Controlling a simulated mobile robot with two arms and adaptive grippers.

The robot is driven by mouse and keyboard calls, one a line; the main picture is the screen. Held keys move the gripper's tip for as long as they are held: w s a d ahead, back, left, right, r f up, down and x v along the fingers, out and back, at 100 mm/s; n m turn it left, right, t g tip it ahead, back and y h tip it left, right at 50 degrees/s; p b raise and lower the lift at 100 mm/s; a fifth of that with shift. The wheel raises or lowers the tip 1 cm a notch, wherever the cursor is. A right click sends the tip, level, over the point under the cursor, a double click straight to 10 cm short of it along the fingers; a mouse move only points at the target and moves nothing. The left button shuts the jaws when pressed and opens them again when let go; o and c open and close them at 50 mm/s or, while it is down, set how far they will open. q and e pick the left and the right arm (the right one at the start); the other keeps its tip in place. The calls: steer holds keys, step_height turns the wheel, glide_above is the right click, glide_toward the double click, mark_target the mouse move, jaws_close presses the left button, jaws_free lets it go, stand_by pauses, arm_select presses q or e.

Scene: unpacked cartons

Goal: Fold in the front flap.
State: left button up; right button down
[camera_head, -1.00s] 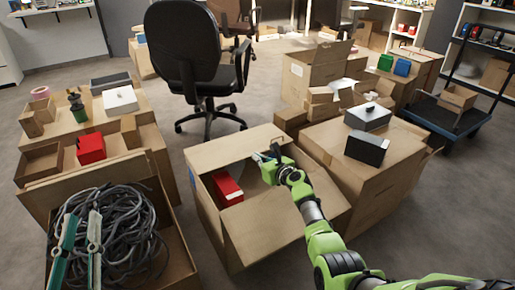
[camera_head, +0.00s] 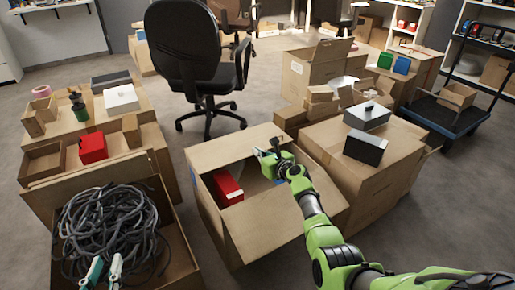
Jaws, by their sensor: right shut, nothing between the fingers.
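The open carton (camera_head: 204,212) stands on the floor in the middle of the view. Its front flap (camera_head: 268,226) is a broad tan panel on the near side, sloping down toward me. The far flap (camera_head: 228,149) lies at the back of the opening. A red box (camera_head: 228,187) sits inside. My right gripper (camera_head: 266,151) is shut and empty over the opening, near the far flap; its forearm passes over the right part of the front flap. My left gripper (camera_head: 103,272) is low at the bottom left, over the cable carton, its fingers apart with nothing between them.
A carton of grey cables (camera_head: 112,222) stands at the left, below a carton stack with small items. A carton (camera_head: 375,185) with two small boxes on top stands close on the right. An office chair (camera_head: 185,55) is behind. Some floor is clear around the carton.

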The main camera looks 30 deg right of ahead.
arm_select(q)
steer(key=s+a+f+g+y+p, duration=0.1)
steer(key=s+f+g, duration=0.2)
steer(key=f, duration=0.3)
steer(key=shift+s+a+f, duration=0.15)
steer(key=shift+s+a, duration=0.05)
steer(key=shift+a, duration=0.15)
